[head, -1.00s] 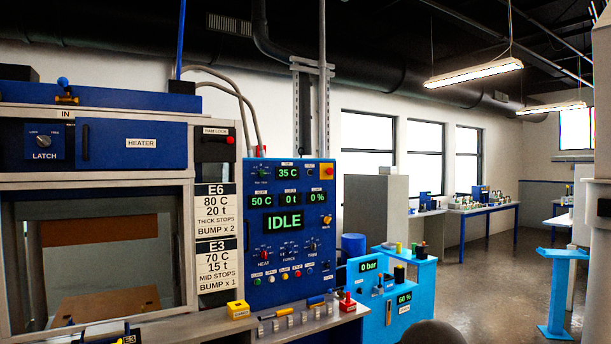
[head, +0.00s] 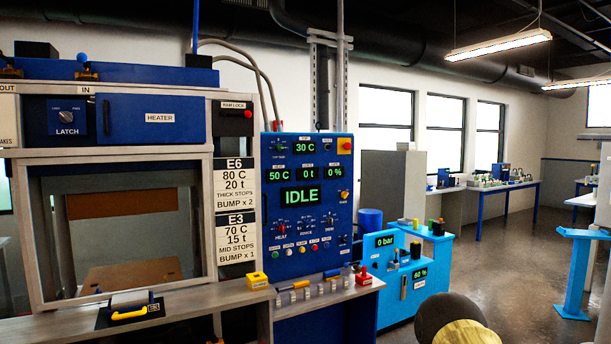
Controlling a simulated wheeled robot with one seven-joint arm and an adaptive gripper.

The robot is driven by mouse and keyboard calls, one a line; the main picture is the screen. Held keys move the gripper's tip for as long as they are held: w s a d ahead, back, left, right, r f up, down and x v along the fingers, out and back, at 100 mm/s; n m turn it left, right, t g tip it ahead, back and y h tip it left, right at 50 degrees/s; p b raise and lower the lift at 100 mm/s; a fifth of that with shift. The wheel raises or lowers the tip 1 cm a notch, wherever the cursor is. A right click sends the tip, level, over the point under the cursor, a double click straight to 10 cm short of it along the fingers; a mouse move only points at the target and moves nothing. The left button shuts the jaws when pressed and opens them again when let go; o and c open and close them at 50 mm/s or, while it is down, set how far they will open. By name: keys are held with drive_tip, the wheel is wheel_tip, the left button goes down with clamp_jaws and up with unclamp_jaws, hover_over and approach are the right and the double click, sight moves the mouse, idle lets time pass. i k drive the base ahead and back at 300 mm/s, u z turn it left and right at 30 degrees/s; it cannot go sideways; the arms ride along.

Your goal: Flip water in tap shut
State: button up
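The water in tap (head: 86,71) is a small brass valve with a blue handle, on top of the blue upper beam of the press at the upper left. The "IN" label (head: 86,90) is just below it. The handle's blue end shows above the brass body, but it is too small to tell its exact angle. A second brass tap (head: 10,68) sits at the far left edge above an "OUT" label (head: 7,88). My gripper is not in view.
The control panel (head: 308,240) reads IDLE and 30 C. A wooden ledge (head: 200,305) in front holds a yellow-handled tool (head: 128,314). A dark rounded object (head: 436,315) and a yellowish one (head: 467,335) stand at the lower right. Open floor lies to the right.

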sight(81, 57)
drive_tip(key=z, duration=2.5)
drive_tip(key=k, duration=2.65)
drive_tip(key=u, duration=2.45)
